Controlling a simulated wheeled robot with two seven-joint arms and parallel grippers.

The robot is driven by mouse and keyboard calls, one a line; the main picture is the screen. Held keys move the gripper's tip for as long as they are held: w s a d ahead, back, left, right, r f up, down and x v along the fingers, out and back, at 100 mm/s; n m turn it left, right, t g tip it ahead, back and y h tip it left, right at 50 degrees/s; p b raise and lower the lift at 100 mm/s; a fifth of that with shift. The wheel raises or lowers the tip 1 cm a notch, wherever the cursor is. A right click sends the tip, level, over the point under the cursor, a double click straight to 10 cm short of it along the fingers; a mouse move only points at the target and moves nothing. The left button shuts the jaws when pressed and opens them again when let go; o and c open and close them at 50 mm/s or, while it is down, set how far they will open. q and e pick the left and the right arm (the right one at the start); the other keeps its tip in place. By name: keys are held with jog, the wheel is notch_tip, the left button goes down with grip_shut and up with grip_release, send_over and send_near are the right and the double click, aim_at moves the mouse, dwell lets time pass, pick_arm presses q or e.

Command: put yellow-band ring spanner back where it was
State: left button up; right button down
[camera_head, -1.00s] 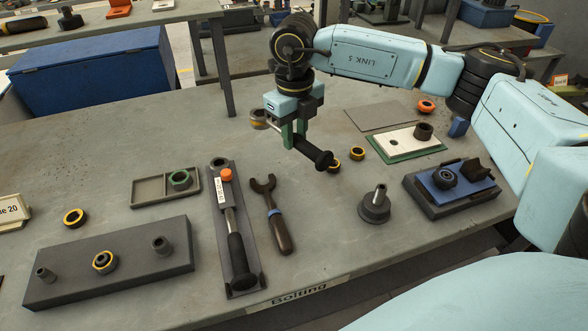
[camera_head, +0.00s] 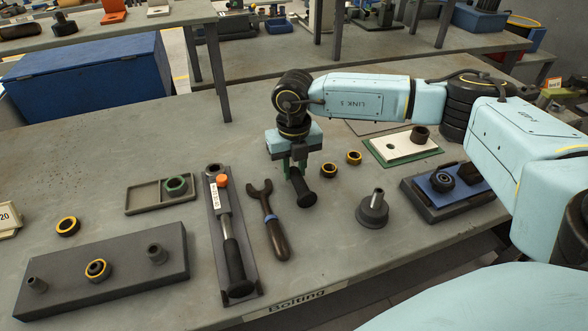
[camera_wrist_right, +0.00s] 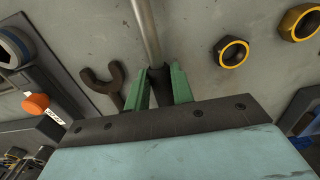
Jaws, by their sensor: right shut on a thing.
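The spanner's black handle (camera_head: 304,194) sticks out below the green fingers toward the front. Its ring head and yellow band are hidden behind the gripper in the head view. In the right wrist view the spanner's silver shaft (camera_wrist_right: 147,30) runs up out of the frame, and the dark grip sits between the green fingers (camera_wrist_right: 158,88). I cannot tell whether the spanner touches the table. My left gripper is not in view.
An open-ended spanner (camera_head: 267,222) with a blue band lies just left of the gripper, beside a torque wrench (camera_head: 231,240) in its tray. Two yellow-marked nuts (camera_head: 354,158) and a grey post (camera_head: 373,210) stand to the right.

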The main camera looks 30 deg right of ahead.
aim_at(294, 169)
jog(key=shift+f, duration=0.2)
jog(key=shift+f, duration=0.15)
jog(key=c, duration=1.2)
grip_release()
jog(key=shift+r, duration=0.4)
notch_tip(294, 169, up, 12)
jog(key=shift+f+p, duration=0.25)
jog(key=shift+p, duration=0.15)
